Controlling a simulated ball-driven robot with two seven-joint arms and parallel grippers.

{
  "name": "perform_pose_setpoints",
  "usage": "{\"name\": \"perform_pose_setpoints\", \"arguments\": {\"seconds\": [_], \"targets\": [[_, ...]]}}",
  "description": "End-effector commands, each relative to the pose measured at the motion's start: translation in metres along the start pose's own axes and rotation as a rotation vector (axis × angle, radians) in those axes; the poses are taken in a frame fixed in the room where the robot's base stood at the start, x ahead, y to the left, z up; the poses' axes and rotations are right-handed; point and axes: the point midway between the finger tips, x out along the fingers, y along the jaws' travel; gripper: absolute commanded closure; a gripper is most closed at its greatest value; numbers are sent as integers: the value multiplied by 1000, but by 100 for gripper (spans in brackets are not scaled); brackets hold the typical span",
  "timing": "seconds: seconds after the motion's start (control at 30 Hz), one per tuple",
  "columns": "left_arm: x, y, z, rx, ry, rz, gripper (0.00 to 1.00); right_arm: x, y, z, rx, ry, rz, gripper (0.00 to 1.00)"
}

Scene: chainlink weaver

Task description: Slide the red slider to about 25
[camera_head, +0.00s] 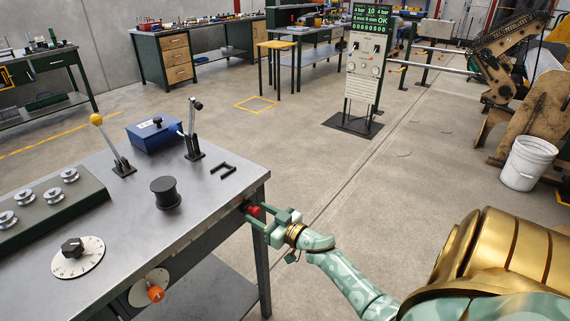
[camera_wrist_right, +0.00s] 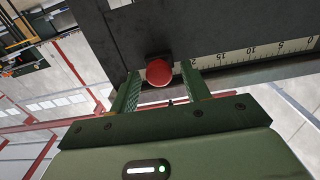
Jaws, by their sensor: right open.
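The red slider (camera_head: 253,210) is a round red knob on a dark block at the right edge of the workbench. In the right wrist view the red slider (camera_wrist_right: 159,72) stands beside a pale scale (camera_wrist_right: 245,52) marked 0, 5, 10 and 15, with a partly hidden number starting with 2 close to the knob. The scale behind the knob is hidden, so its exact reading cannot be told. My right gripper (camera_head: 263,221) is open at the bench edge. In the wrist view the fingers of the gripper (camera_wrist_right: 163,90) are on either side of the knob. My left gripper is not in view.
The workbench (camera_head: 135,215) carries a yellow-knobbed lever (camera_head: 97,120), a black-knobbed lever (camera_head: 196,105), a blue box (camera_head: 152,136), a black spool (camera_head: 166,192) and a dial (camera_head: 78,258). An orange knob (camera_head: 156,294) is on the bench front. The floor right of the bench is open.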

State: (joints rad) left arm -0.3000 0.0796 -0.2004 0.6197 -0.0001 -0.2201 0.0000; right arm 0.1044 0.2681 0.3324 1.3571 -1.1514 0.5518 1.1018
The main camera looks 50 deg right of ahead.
Motion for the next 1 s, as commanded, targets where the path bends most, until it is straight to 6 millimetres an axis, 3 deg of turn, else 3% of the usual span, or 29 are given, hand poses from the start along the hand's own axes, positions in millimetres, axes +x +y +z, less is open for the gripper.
{"name": "perform_pose_setpoints", "arguments": {"seconds": [0.3, 0.5, 0.7, 1.0], "targets": [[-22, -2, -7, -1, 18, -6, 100, -86, 0, -3, -1, -2, 1, 53], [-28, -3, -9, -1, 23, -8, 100, -127, 0, -1, 0, -3, 1, 53], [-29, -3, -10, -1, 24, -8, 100, -143, 0, 0, -1, -1, 1, 53], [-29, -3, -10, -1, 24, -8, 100, -144, 0, 0, -1, -1, 0, 53]]}}
